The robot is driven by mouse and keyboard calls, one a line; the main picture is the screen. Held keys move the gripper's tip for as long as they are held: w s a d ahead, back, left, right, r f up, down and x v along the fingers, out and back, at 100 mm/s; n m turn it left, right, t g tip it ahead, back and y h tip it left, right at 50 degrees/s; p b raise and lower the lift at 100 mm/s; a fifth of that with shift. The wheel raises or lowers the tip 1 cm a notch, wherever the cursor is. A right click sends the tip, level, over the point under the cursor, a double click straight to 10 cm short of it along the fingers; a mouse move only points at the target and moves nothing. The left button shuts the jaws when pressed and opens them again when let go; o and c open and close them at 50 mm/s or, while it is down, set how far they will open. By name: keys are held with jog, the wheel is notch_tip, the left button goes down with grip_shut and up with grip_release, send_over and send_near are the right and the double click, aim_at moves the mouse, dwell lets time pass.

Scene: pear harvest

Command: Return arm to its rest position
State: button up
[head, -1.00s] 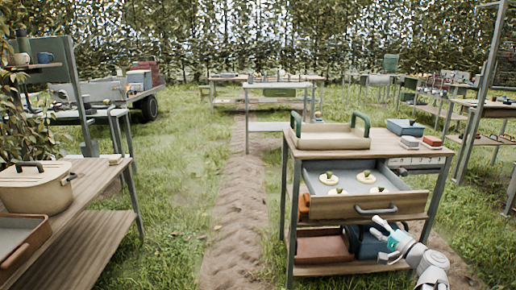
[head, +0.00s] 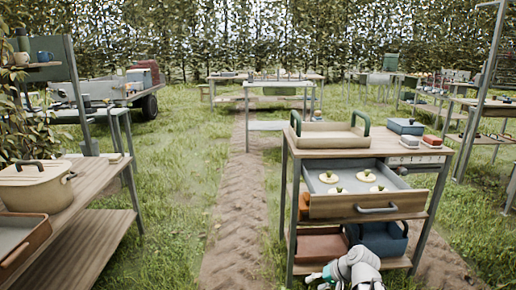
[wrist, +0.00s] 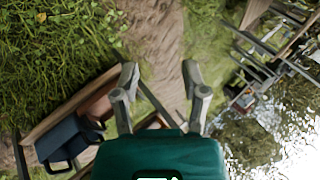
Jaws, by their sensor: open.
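My gripper (wrist: 161,76) is open and empty in the wrist view, its two grey fingers spread with only ground and grass between them. In the head view my gripper (head: 316,279) is low at the bottom edge, in front of the workbench and below its open drawer (head: 352,206). It is partly cut off by the picture edge. My arm's white links fold beside it. The drawer has a dark handle and holds several small green-topped items on pale round pads.
The workbench carries a tray with green handles (head: 328,141), a blue box (head: 406,127) and small blocks. A reddish bin (head: 322,247) and a blue bin (head: 384,243) sit on its lower shelf. A side table (head: 92,188) stands left. The dirt path (head: 237,200) is clear.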

jog(key=s+a+f+n+g+h, duration=0.1)
jog(key=s+f+n+g+h, duration=0.1)
jog(key=s+f+g+h, duration=0.35)
notch_tip(320, 180, up, 38)
jog(key=s+t+h+p, duration=0.1)
jog(key=p, duration=3.5)
jog(key=shift+s+f+t, duration=0.25)
jog(key=shift+s+t, duration=0.1)
jog(key=shift+w+a, duration=0.1)
jog(key=shift+w, duration=0.05)
dwell(0.9)
